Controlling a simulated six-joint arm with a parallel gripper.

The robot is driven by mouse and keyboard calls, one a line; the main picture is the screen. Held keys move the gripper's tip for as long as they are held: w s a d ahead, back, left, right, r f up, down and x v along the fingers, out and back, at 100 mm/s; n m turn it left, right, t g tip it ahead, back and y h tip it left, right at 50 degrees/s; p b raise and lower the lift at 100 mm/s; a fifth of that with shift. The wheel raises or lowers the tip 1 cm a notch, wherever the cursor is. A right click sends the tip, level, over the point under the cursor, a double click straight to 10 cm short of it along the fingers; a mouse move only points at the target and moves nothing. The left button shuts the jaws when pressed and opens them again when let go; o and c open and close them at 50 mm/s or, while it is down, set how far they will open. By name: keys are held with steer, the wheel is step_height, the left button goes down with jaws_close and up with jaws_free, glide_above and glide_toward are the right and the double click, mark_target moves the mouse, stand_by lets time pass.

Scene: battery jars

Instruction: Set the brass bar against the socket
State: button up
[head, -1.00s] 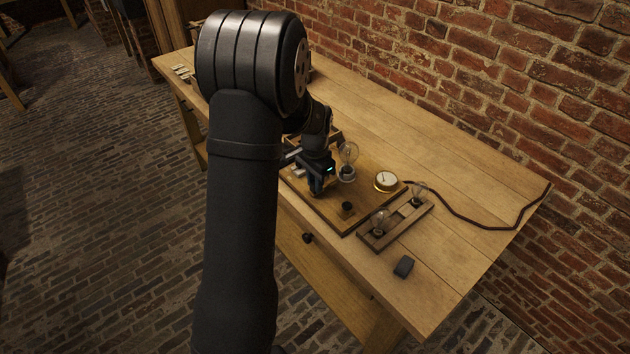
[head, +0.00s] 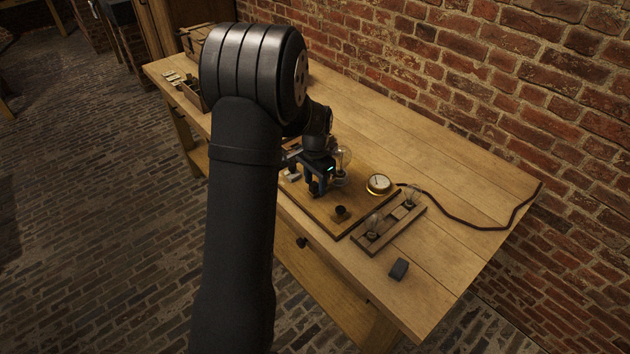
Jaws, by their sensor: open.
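My gripper (head: 316,188) is open, low over the left part of the wooden board (head: 350,225), with its fingers pointing down. A clear glass bulb (head: 342,157) stands upright just right of my gripper, in a pale socket (head: 340,181) on the board. I cannot make out the brass bar; pale pieces (head: 292,176) at the board's left edge are partly hidden by my arm and too small to identify. I cannot tell whether anything lies between the fingers.
A small dark cup-like post (head: 340,213) and a round brass gauge (head: 379,184) stand on the board. Right of it lies a wooden rack (head: 388,224) with small bulbs, then a dark block (head: 398,268). A cable (head: 470,224) crosses the table. The back right tabletop is clear.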

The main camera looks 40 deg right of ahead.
mark_target(315, 183)
steer(key=shift+r, duration=0.1)
step_height(315, 183, up, 17)
steer(key=shift+r, duration=0.15)
stand_by(0.8)
step_height(315, 183, down, 18)
steer(key=shift+a+r, duration=0.1)
steer(key=shift+r, duration=0.1)
steer(key=shift+a, duration=0.1)
steer(key=shift+r, duration=0.15)
stand_by(0.3)
